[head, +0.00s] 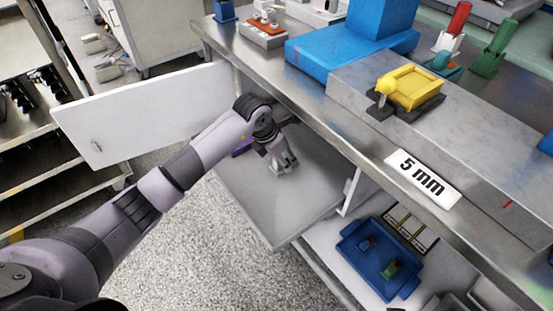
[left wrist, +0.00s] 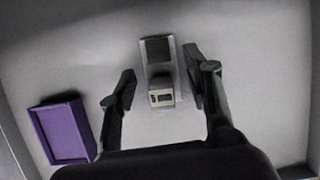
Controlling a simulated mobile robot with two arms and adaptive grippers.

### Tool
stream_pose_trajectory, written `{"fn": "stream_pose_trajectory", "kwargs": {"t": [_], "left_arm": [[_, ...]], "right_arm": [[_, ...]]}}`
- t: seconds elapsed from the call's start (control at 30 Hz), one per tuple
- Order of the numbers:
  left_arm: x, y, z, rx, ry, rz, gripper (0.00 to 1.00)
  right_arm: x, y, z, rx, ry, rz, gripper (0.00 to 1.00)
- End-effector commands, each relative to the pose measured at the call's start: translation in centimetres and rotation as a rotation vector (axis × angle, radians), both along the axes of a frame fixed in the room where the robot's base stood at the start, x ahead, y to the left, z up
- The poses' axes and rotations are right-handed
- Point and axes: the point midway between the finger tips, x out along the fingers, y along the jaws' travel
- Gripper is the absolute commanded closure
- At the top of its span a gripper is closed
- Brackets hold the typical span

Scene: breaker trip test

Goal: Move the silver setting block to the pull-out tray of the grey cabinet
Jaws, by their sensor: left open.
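The silver setting block (left wrist: 158,62) shows in the left wrist view as a narrow grey piece with a dark square pad and a small labelled face. It rests on a light grey surface, the pull-out tray (head: 290,205) under the bench in the head view. My left gripper (head: 282,158) is low over this tray. Its fingers are open, one on each side of the block, with gaps visible in the left wrist view. In the head view the gripper largely hides the block. My right gripper is not in view.
A purple box (left wrist: 62,132) lies on the tray left of the block. The white cabinet door (head: 150,112) stands open at left. The steel bench edge (head: 330,125) overhangs the tray. A blue bin (head: 360,262) with small parts sits lower right. The tray's front is bare.

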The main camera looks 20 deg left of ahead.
Motion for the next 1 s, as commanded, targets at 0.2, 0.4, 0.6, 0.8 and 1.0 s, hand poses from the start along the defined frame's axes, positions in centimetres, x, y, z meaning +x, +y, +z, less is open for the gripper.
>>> {"fn": "stream_pose_trajectory", "kwargs": {"t": [0.2, 0.4, 0.6, 0.8, 1.0], "left_arm": [[-1.5, 1.4, 1.0, 0.004, 0.001, 0.002, 0.55], [-5.2, 4.1, 1.1, 0.005, 0.002, 0.001, 0.55], [-8.2, 6.4, 1.0, 0.003, 0.0, 0.001, 0.55], [-9.7, 7.5, 1.1, 0.001, 0.001, 0.0, 0.55], [-9.9, 7.6, 1.1, 0.0, 0.0, 0.0, 0.55]], "right_arm": [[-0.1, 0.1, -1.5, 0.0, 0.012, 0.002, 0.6], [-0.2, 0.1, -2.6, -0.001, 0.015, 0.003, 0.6], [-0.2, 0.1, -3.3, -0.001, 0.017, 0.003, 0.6], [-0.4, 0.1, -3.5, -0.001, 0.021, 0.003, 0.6], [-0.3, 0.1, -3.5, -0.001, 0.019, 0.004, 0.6]]}}
